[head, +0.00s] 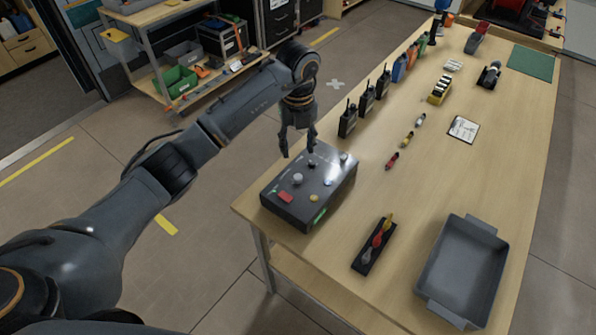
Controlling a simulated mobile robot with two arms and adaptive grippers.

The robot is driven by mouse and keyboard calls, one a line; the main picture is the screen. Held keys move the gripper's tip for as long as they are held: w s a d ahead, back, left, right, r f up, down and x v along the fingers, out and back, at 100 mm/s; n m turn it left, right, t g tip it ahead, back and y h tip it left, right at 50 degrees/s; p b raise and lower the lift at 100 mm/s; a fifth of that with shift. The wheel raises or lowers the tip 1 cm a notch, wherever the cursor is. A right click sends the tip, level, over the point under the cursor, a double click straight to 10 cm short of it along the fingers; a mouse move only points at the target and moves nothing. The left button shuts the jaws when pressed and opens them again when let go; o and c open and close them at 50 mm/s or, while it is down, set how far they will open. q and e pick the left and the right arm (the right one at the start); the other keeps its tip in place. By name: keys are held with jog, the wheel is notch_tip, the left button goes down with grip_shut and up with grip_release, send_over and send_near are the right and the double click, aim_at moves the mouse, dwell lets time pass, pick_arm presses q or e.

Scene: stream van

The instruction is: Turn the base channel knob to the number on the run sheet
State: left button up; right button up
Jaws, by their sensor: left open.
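The base unit (335,190) is a dark box at the table's near left corner. Its top carries a grey round knob (297,179), a red block (286,197), a yellow button and small lit parts. Another small knob (312,163) sits near its back edge. Which knob is the channel knob, and any numbers, are too small to tell. My left gripper (298,151) is open and empty, pointing down above the box's back edge, apparently not touching it. A small white sheet (463,128) with dark marks, possibly the run sheet, lies mid-table, unreadable. My right gripper is out of view.
Several black radios (348,120) stand along the table's left edge behind the box. A dark holder (372,250) with coloured items and a grey tray (465,265) are at the front right. Small cylinders lie mid-table. A shelf cart (185,80) stands at the back left.

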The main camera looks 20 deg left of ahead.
aim_at(298, 177)
pick_arm(q)
notch_tip(298, 177, down, 11)
jog(key=shift+p, duration=1)
grip_shut()
